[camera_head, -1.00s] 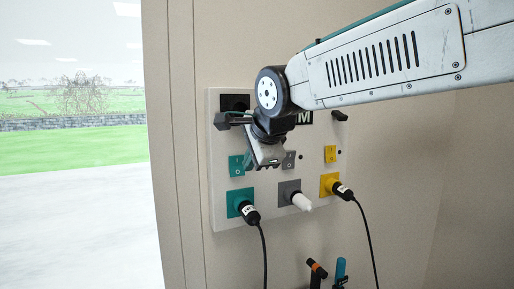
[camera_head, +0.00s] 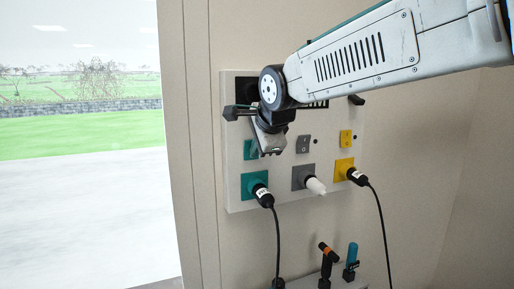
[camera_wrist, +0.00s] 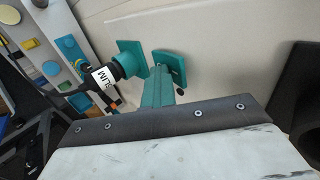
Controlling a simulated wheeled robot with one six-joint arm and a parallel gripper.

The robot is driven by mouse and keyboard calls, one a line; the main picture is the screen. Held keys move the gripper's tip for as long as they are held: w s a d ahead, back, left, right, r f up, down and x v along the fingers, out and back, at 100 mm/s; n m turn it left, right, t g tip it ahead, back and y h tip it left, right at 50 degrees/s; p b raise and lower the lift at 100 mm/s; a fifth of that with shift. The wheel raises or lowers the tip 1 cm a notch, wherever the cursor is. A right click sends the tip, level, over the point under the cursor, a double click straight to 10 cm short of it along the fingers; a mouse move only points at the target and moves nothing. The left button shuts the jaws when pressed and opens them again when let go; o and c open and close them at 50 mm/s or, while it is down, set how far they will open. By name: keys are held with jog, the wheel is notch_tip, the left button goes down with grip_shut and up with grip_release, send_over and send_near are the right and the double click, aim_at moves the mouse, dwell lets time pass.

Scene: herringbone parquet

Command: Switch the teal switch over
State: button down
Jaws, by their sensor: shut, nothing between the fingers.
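The teal switch (camera_head: 249,150) is on the upper left of the pale wall panel, above a teal socket (camera_head: 248,186). My gripper (camera_head: 271,153) is shut and empty, pointing down in front of the panel. It covers the right part of the teal switch in the head view. In the wrist view the teal switch (camera_wrist: 172,68) is just beyond the dark edge of my gripper, with a teal part reaching toward that edge. I cannot tell whether they touch or which way the switch is set.
To the right are a grey switch (camera_head: 303,144), a white plug (camera_head: 316,186), a yellow switch (camera_head: 346,139) and a cabled plug (camera_head: 357,177) in a yellow socket. Tools (camera_head: 327,262) stand below.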

jog(key=shift+r, duration=0.1)
jog(key=shift+w+r, duration=0.15)
jog(key=shift+r, duration=0.8)
jog(key=s+f+v, duration=0.1)
jog(key=v, duration=1.2)
jog(key=shift+s+d+f, duration=0.2)
jog(key=shift+s+f, duration=0.15)
jog(key=shift+s, duration=0.05)
